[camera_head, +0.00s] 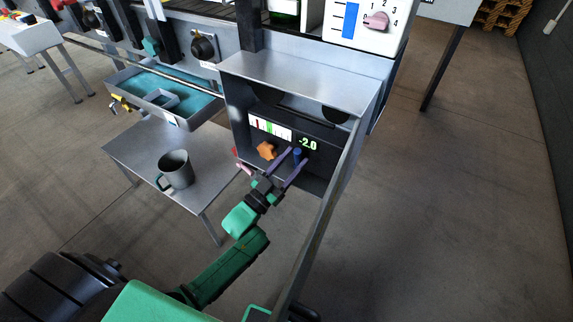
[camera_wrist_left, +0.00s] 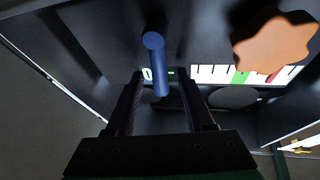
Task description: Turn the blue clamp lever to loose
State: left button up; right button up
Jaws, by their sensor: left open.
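The blue clamp lever (camera_head: 297,153) is a small blue rod inside the open grey cabinet, just below the green "-2.0" readout. In the left wrist view the lever (camera_wrist_left: 155,62) stands out from the dark panel, its round end towards the camera. My left gripper (camera_head: 297,156) is open, reaching into the cabinet with a finger on either side of the lever. In the wrist view its fingers (camera_wrist_left: 160,82) show gaps on both sides of the lever, so neither clearly touches it. My right gripper is not in view.
An orange star knob (camera_head: 266,151) sits left of the lever, under a coloured scale (camera_head: 270,128). The open cabinet door (camera_head: 322,215) stands close right of my left arm. A grey mug (camera_head: 175,169) is on a small side table (camera_head: 133,150).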

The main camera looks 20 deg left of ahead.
pick_arm(q)
jog(key=v, duration=1.4)
jog(key=shift+s+f, duration=0.15)
jog(key=shift+f, duration=0.1)
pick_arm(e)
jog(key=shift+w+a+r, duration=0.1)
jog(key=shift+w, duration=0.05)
pick_arm(q)
jog(key=shift+a, duration=0.1)
